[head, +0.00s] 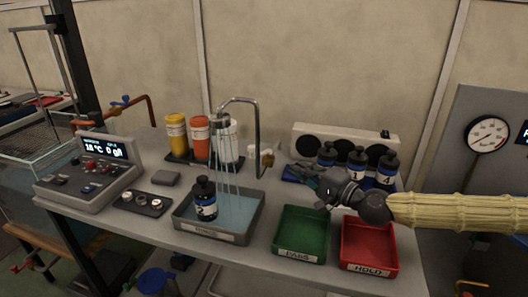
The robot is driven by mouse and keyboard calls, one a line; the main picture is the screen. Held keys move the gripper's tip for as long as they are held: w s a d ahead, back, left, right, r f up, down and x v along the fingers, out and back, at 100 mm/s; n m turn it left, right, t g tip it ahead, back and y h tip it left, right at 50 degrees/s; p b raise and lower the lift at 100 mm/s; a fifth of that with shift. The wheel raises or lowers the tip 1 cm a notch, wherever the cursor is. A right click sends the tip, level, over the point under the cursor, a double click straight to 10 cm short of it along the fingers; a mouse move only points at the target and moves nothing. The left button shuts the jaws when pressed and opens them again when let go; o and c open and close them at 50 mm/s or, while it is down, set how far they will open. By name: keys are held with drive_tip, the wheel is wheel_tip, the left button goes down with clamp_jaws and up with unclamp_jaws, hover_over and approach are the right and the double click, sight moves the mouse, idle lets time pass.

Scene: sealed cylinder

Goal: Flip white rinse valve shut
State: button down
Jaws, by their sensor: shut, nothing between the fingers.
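The white rinse valve (258,149) appears as a small white handle beside a brass fitting at the foot of the bent grey pipe (258,115). Thin streams of water (233,180) fall from the spray head at the pipe's end into the grey rinse tray (188,229). A dark bottle (205,188) with a white label stands upright in that tray, beside the streams. My gripper (300,170) is shut and empty, to the right of the valve and apart from it. The valve lever's exact angle is too small to tell.
A green tray (300,254) and a red tray (369,265) sit at the bench front. Several dark bottles (357,160) stand behind my gripper, before a white unit with dark round openings (345,134). Yellow, orange and white containers (200,127) stand left of the pipe.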

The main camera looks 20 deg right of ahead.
drive_tip(key=shift+w, duration=0.1)
drive_tip(key=x, duration=1.3)
drive_tip(key=shift+w+a+b, duration=0.25)
drive_tip(key=shift+a+b, duration=0.05)
drive_tip(key=shift+b, duration=0.1)
